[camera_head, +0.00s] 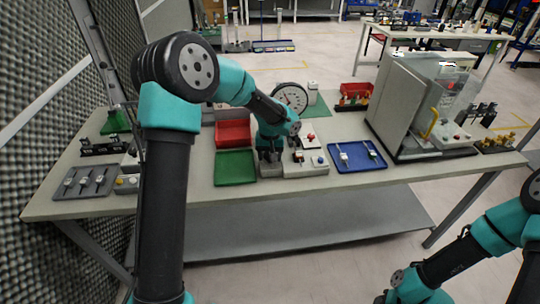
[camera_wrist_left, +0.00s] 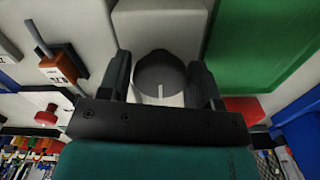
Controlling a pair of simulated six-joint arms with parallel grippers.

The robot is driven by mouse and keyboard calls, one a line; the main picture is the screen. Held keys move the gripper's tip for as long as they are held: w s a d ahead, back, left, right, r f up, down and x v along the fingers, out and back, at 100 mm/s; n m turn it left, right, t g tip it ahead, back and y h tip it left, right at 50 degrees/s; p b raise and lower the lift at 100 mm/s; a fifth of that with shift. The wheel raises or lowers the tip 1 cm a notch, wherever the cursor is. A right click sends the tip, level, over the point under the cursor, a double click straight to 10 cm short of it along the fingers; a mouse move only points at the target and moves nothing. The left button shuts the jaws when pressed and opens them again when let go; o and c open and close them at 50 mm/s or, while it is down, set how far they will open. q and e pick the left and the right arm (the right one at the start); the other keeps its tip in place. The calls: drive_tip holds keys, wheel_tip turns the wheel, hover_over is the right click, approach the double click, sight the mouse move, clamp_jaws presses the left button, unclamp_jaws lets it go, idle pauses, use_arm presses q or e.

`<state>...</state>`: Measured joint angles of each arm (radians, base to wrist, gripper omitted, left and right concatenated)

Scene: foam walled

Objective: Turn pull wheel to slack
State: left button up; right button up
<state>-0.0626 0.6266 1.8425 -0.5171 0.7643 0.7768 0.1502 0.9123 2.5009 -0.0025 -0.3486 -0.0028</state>
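The pull wheel, a dark grey round knob (camera_wrist_left: 160,78), is on a light grey block (camera_wrist_left: 160,30) in the left wrist view. A short pale mark shows on the wheel. My left gripper (camera_wrist_left: 160,85) points at the block with its two fingers apart, one on each side of the wheel. I cannot tell whether the fingers touch it. In the head view the left gripper (camera_head: 270,157) is down at the grey block (camera_head: 271,171), and the wheel is hidden there. My right arm is low at the right, its gripper outside the frame.
A green tray (camera_head: 235,167) and red bin (camera_head: 233,132) stand left of the block. A switch panel (camera_head: 306,168) is close on its right, then a blue tray (camera_head: 357,157). A round dial (camera_head: 291,98) stands behind. A large grey cabinet (camera_head: 400,105) stands further right.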

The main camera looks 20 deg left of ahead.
use_arm(q)
drive_tip(key=shift+o, duration=1.4)
wheel_tip(320, 180, up, 17)
drive_tip(key=shift+r, duration=0.2)
